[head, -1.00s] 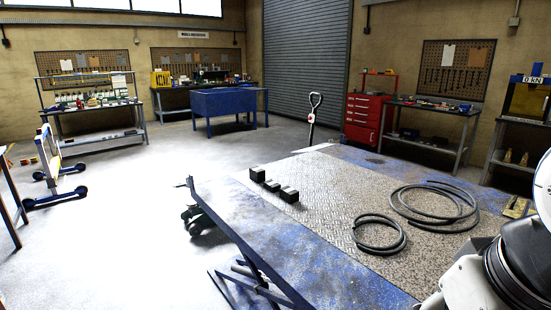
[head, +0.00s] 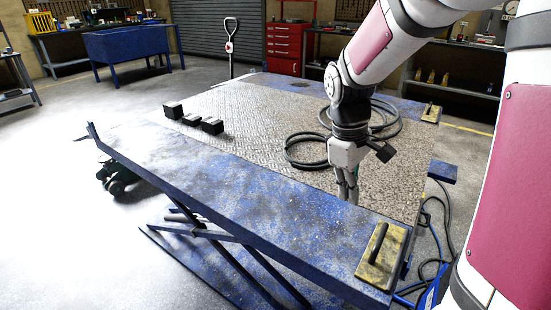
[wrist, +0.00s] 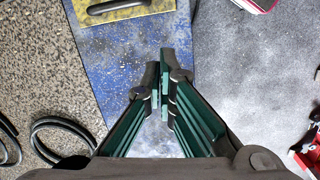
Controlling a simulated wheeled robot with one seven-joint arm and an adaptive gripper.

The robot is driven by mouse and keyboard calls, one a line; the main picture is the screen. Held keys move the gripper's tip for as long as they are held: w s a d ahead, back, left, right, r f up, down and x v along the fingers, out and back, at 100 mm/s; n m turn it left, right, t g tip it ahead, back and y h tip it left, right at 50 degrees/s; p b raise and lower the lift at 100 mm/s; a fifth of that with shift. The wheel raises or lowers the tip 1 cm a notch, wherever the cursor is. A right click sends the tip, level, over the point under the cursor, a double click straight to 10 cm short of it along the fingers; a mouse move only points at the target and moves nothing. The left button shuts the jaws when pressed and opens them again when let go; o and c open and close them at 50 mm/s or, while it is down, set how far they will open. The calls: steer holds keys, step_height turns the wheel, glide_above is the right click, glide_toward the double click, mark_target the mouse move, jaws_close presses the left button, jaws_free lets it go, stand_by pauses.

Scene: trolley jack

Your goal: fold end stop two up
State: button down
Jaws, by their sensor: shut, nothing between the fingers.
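Two yellow plates with black bars lie flat on the blue lift table (head: 250,205). The near plate (head: 372,270) is at the front right corner and the far plate (head: 431,119) at the back right corner. I cannot tell which is end stop two. My gripper (head: 347,200) points down over the right part of the table, behind and left of the near plate, shut and empty. In the wrist view my gripper (wrist: 165,85) is over the blue border, and a yellow plate (wrist: 92,21) with a black bar (wrist: 118,6) shows at the top, apart from the fingers.
Two black hose coils (head: 306,151) lie on the patterned deck behind my gripper. Several dark blocks (head: 190,120) sit at the deck's left. A blue box (head: 442,172) juts out at the table's right, with cables hanging below. Open floor (head: 60,210) lies left of the table.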

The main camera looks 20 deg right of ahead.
steer(key=n+g+b, duration=0.2)
steer(key=b, duration=0.1)
glide_toward(366, 250)
steer(key=w+a+r, duration=0.3)
steer(key=x, duration=0.3)
steer(key=b+x, duration=0.1)
steer(key=x, duration=0.2)
steer(key=b+x, duration=0.1)
steer(key=x, duration=0.2)
steer(key=shift+w+f, duration=0.3)
steer(key=shift+f, duration=0.2)
steer(key=shift+s+d+r+t, duration=0.3)
steer(key=shift+s+d+r, duration=0.5)
steer(key=shift+s, duration=0.2)
steer(key=shift+s+d+r, duration=0.25)
steer(key=shift+s+r, duration=0.05)
steer(key=shift+r, duration=0.1)
steer(key=shift+d+r, duration=0.1)
steer(key=shift+s+r, duration=0.1)
steer(key=shift+r, duration=0.05)
